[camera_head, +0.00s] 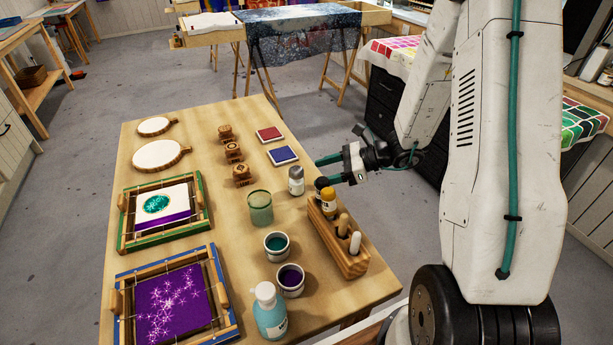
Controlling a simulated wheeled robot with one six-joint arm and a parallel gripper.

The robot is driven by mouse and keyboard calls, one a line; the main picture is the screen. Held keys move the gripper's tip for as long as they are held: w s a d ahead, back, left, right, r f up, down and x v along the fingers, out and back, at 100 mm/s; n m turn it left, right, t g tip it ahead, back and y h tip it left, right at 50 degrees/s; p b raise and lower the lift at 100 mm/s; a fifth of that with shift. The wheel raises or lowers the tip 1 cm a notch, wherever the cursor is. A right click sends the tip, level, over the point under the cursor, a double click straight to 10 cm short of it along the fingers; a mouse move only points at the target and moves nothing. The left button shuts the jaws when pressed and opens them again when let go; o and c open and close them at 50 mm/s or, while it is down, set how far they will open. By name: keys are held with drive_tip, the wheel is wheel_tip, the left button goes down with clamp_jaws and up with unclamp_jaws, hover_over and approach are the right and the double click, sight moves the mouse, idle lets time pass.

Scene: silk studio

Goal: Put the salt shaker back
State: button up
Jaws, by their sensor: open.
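The likely salt shaker (296,182), a small white container with a grey top, stands upright on the wooden table (225,240) near its right edge. My gripper (319,173) is just to the right of it, with its teal fingers apart and pointing left toward it. The jaws look empty. I cannot tell whether a fingertip touches the shaker. A wooden rack (349,264) stands just in front, holding a yellow-orange bottle (328,203), a dark-topped item and pale-handled tools. Parts of its slots are hidden.
A green jar (260,207), a teal paint cup (277,246), a purple paint cup (290,280) and a blue bottle (270,312) line the table's right side. Red (269,134) and blue (283,155) pads lie behind the shaker. Framed screens (123,249) fill the left. The middle is mostly clear.

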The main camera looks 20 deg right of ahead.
drive_tip(key=shift+v, duration=1.35)
